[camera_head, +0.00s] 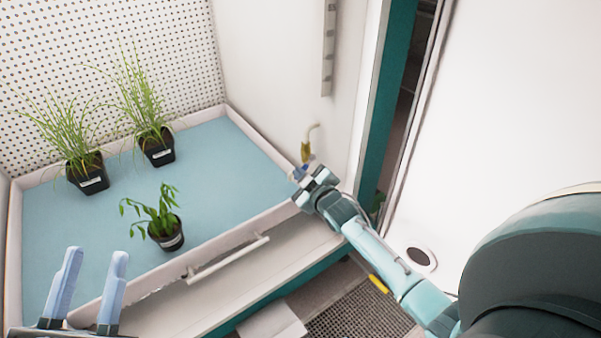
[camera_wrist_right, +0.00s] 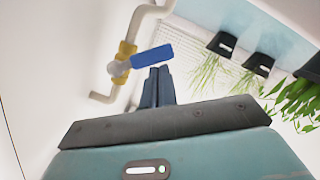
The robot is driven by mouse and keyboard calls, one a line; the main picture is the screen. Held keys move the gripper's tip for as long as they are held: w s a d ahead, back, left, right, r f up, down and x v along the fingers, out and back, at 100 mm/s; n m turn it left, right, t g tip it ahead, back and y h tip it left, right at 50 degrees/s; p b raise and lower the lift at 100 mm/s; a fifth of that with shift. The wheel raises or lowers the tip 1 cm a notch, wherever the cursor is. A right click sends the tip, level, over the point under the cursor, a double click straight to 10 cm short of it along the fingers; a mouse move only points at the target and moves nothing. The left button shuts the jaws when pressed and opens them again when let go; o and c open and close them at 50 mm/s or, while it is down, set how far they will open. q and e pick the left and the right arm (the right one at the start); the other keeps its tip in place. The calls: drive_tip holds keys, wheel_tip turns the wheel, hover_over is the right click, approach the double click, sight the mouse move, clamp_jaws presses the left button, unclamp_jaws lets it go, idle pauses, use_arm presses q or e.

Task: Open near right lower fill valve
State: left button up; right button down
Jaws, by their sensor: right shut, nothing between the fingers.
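The fill valve has a brass body (camera_wrist_right: 123,62) and a blue lever (camera_wrist_right: 152,60) on a pale pipe (camera_wrist_right: 136,22) at the white side wall. In the right wrist view the lever sticks out to the right, roughly crosswise to the pipe. In the head view the valve (camera_head: 306,151) is small, with its lower part partly hidden by my right gripper (camera_head: 300,177). My right gripper (camera_wrist_right: 158,72) is shut and empty, its fingertips close by the lever; I cannot tell whether they touch. My left gripper (camera_head: 96,262) is open and empty at the lower left.
A blue-floored tray with a pale rim (camera_head: 262,143) holds two grassy pots (camera_head: 88,172) (camera_head: 157,147) and a leafy pot (camera_head: 166,233). A white handle bar (camera_head: 228,260) runs along its front. A teal door frame (camera_head: 385,105) stands right of the valve.

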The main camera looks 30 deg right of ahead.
drive_tip(key=shift+f, duration=0.15)
use_arm(q)
drive_tip(key=shift+s+d+f+n+g+y+p, duration=0.1)
drive_tip(key=shift+s+f+n+g+y+p, duration=0.15)
drive_tip(key=shift+f+n+g+y+p, duration=0.4)
use_arm(e)
drive_tip(key=shift+n+h, duration=0.3)
drive_tip(key=shift+n, duration=0.4)
drive_tip(key=shift+w+d+f, duration=0.1)
drive_tip(key=shift+d+f, duration=0.55)
drive_tip(key=shift+f, duration=0.2)
drive_tip(key=shift+w+d+f, duration=0.1)
drive_tip(key=shift+d+f, duration=0.55)
drive_tip(key=shift+f, duration=0.2)
use_arm(q)
drive_tip(key=shift+f, duration=0.3)
use_arm(e)
drive_tip(key=shift+d, duration=0.1)
use_arm(q)
drive_tip(key=shift+t, duration=0.25)
